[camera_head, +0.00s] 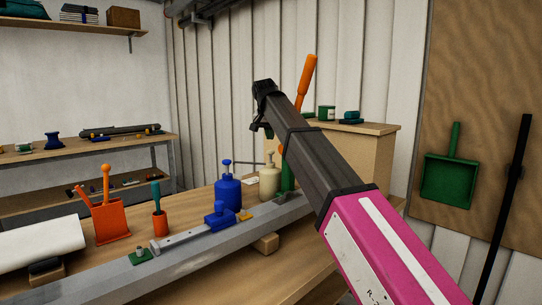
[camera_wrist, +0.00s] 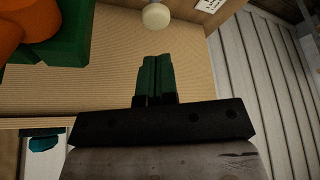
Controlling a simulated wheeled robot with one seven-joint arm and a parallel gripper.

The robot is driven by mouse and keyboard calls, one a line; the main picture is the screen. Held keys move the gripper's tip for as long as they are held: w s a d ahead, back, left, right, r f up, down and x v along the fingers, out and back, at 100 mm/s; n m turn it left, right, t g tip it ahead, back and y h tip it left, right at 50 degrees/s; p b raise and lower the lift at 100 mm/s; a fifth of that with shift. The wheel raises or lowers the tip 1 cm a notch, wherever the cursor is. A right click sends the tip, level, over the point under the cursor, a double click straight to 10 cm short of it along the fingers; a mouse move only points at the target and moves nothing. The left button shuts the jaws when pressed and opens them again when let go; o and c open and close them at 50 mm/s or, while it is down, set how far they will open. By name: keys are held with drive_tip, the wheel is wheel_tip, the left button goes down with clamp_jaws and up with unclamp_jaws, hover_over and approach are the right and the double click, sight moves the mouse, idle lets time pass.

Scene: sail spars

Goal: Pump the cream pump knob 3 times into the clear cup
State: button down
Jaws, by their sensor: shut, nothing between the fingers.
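A cream pump bottle (camera_head: 269,183) stands upright on the workbench in the head view, with a small cream knob (camera_head: 270,155) on top. My gripper (camera_head: 259,126) hangs from the dark end of my arm, above and slightly left of this bottle in the picture. In the wrist view my gripper (camera_wrist: 155,57) is shut, its two green fingers together with nothing between them. A round cream knob (camera_wrist: 156,17) shows just beyond the fingertips, apart from them; I cannot tell for sure that it is the pump knob. I cannot make out the clear cup.
A blue pump bottle (camera_head: 228,192) stands close left of the cream one. A blue-jawed sliding tool (camera_head: 203,231), an orange holder (camera_head: 109,220) and a white roll (camera_head: 40,243) lie leftward. A green and orange item (camera_head: 288,174) stands close right. A tan cabinet (camera_head: 362,163) is behind my arm.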

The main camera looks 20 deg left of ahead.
drive_tip(key=shift+r, duration=2.9)
